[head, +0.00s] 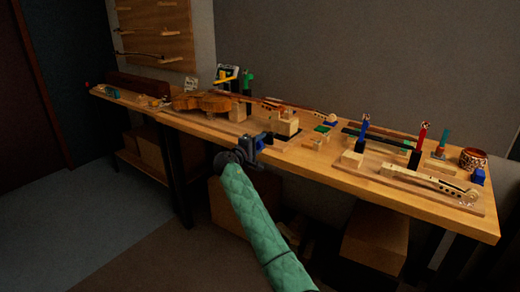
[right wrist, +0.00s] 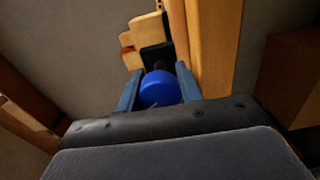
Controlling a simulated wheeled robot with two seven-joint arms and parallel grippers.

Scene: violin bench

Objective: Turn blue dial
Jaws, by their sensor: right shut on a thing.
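The blue dial (right wrist: 160,90) is a round blue knob in the right wrist view, between the two blue-grey fingers of my right gripper (right wrist: 158,88). The fingers are shut on its sides. A dark block sits just behind the dial. In the head view my right gripper (head: 258,145) is at the front edge of the wooden bench (head: 225,133), with my green-sleeved arm reaching up to it from below. The dial cannot be made out clearly there. My left gripper is not in view.
A violin (head: 203,101) lies on the bench, left of a wooden block (head: 287,126). To the right are a blue-handled tool (head: 364,124), a red-handled tool (head: 422,135), a violin neck (head: 432,181) and a patterned cup (head: 474,158). Boxes (head: 376,238) stand under the bench.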

